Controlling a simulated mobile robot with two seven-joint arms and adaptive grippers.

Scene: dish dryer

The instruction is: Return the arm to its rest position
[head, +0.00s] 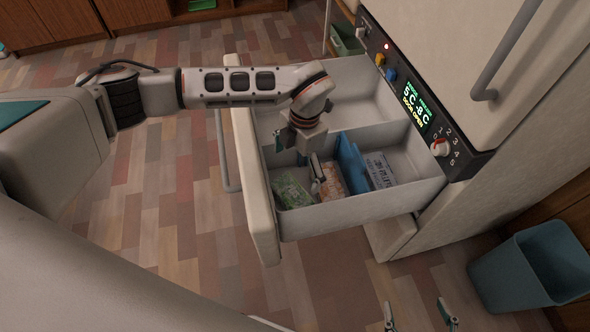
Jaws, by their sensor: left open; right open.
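My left arm reaches in from the left over an open drawer (345,217) of a white fridge. My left gripper (299,165) points down at the drawer's front compartment, with its fingers apart. It is close to a green bag (291,191) and an orange-pink package (332,183); I cannot tell whether it touches either. It appears to hold nothing. My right gripper (418,315) shows only as two separated fingertips at the bottom edge, over the floor and empty.
A blue item (352,165) and a white printed packet (379,171) are also in the drawer. The rear compartment (350,105) looks empty. The fridge's control panel (418,105) is right of the drawer. A teal bin (530,266) stands at the lower right. Floor left of the drawer is clear.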

